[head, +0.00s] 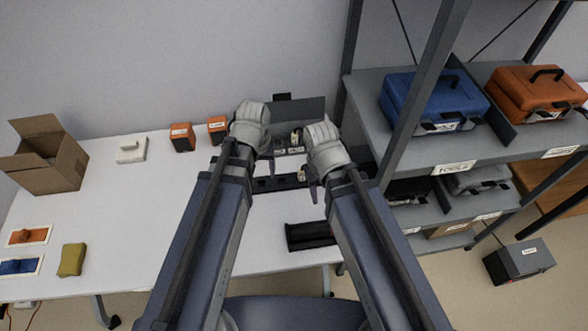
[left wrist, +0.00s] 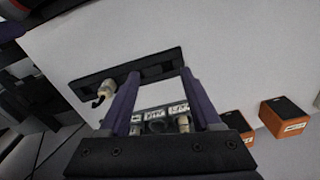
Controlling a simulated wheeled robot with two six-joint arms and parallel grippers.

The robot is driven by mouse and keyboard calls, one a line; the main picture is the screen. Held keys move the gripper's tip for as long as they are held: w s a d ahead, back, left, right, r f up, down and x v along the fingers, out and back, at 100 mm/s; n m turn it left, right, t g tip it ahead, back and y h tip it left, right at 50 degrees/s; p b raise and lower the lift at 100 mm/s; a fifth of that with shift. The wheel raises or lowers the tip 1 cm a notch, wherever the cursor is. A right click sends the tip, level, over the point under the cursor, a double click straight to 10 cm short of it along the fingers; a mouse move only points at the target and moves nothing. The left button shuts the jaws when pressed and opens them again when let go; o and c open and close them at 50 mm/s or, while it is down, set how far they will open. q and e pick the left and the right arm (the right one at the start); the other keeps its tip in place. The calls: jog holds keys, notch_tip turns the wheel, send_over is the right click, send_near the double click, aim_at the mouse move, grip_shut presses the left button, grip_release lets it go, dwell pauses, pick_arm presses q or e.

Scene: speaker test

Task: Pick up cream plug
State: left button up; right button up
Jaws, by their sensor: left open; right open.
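A cream plug (head: 301,174) sits at the right end of a dark slotted strip (head: 264,184) on the white table. In the left wrist view this plug (left wrist: 105,91) is at the strip's left end, with a dark hook-like piece beside it. Another cream plug-like piece (head: 296,137) stands by a grey panel unit with white labels, and shows in the left wrist view (left wrist: 183,124). My left gripper (head: 252,138) is open and empty above the table, its fingers (left wrist: 160,74) apart over the strip. My right gripper (head: 326,158) is open, right of the plug; its fingertips are partly hidden.
Orange-and-black boxes (head: 182,137), a white block (head: 131,149) and an open cardboard box (head: 46,160) stand left. A black tray (head: 311,236) lies near the front edge. A shelf rack (head: 423,151) with cases rises close on the right. The table's middle left is clear.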

pick_arm(q)
jog(key=w+d+n, duration=0.1)
jog(key=w+d, duration=0.3)
jog(key=n, duration=0.2)
send_over(302, 168)
jog(key=shift+s+d, duration=0.25)
notch_tip(302, 168, down, 3)
jog(key=b, duration=0.2)
jog(key=shift+r+b, duration=0.15)
jog(key=shift+b, duration=0.2)
pick_arm(e)
notch_tip(302, 168, down, 3)
jog(key=shift+r, duration=0.15)
pick_arm(q)
jog(key=f+b, duration=0.5)
jog(key=shift+w+a+f, duration=0.15)
jog(key=shift+w+a, duration=0.05)
jog(key=shift+a, duration=0.1)
pick_arm(e)
notch_tip(302, 168, down, 5)
jog(key=shift+f, duration=0.15)
pick_arm(q)
jog(key=shift+c, duration=0.4)
